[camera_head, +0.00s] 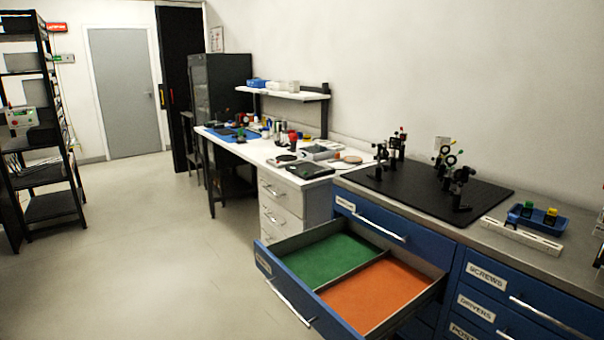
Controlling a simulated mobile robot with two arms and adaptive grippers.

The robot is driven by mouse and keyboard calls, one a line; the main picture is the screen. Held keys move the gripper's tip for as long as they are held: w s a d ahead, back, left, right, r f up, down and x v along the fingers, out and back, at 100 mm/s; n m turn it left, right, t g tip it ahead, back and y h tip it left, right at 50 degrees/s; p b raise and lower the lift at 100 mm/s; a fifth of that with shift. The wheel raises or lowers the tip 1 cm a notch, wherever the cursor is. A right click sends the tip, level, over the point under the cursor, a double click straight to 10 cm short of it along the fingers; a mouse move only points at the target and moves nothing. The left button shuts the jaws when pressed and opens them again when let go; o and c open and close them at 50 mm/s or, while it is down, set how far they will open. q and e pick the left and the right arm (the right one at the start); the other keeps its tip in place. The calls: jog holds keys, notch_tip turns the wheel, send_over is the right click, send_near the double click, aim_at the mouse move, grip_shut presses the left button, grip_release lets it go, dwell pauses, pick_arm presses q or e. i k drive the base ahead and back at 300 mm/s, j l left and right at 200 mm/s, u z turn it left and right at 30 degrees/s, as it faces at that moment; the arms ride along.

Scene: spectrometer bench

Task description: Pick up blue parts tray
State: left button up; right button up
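A small blue parts tray (539,218) lies on the metal top of the blue drawer cabinet at the right. A green-topped piece (528,207) and a yellow-topped piece (551,213) stand in it. A long white strip with holes lies in front of the tray, on the bench's front side. Neither of my grippers shows in the head view.
A black breadboard (430,190) with several optical mounts is left of the tray. An upper drawer (340,322) stands pulled out, its green and orange compartments empty. A cluttered white desk (250,152) is farther back. The floor (150,250) at left is clear.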

aim_at(535, 223)
jog(key=z, duration=1.3)
jog(key=l+u, duration=0.1)
jog(key=l, duration=0.25)
